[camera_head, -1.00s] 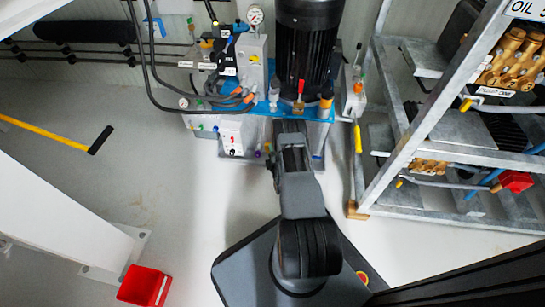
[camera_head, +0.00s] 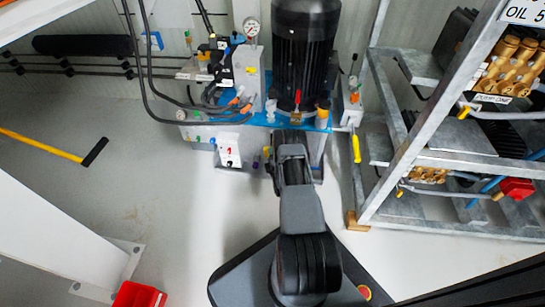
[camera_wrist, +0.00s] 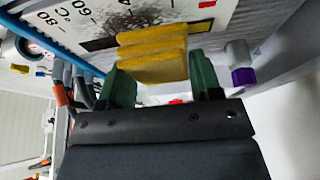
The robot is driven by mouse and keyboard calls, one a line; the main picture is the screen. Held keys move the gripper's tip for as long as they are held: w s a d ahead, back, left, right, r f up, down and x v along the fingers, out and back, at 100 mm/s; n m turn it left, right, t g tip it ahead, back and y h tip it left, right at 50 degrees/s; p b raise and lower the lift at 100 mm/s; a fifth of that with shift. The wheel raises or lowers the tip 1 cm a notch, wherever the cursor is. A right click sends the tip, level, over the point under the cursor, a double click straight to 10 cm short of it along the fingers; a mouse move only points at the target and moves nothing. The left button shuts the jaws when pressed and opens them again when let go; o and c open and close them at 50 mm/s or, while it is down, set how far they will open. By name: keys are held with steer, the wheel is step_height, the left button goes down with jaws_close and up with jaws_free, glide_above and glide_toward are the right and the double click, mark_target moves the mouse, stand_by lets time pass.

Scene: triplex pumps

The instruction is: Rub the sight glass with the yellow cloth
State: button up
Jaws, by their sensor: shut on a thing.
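The yellow cloth (camera_wrist: 152,55) is a folded, layered pad held between the green fingers of my gripper (camera_wrist: 162,80) in the wrist view. Behind it is a white plate (camera_wrist: 100,12) with a °C scale, which looks like the sight glass. A dark speckled smear (camera_wrist: 104,42) shows on the plate beside and above the cloth. The cloth overlaps the plate's lower part in the picture; I cannot tell whether they touch.
A black motor (camera_head: 305,50) stands on the blue-topped pump unit (camera_head: 262,120). A metal rack (camera_head: 430,105) with brass pumps is at right. Open floor lies left.

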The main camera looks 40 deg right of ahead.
mark_target(271, 141)
steer(key=shift+w+d, duration=0.75)
stand_by(0.6)
steer(key=shift+w+d+r, duration=0.1)
steer(key=shift+w+r, duration=0.05)
steer(key=shift+r, duration=0.8)
steer(key=shift+r+p, duration=0.65)
steer(key=shift+r, duration=0.2)
steer(key=s+d, duration=0.2)
steer(key=s, duration=0.1)
steer(key=shift+s+d+f, duration=0.1)
steer(key=shift+d+f, duration=0.05)
steer(key=shift+d, duration=0.15)
stand_by(0.5)
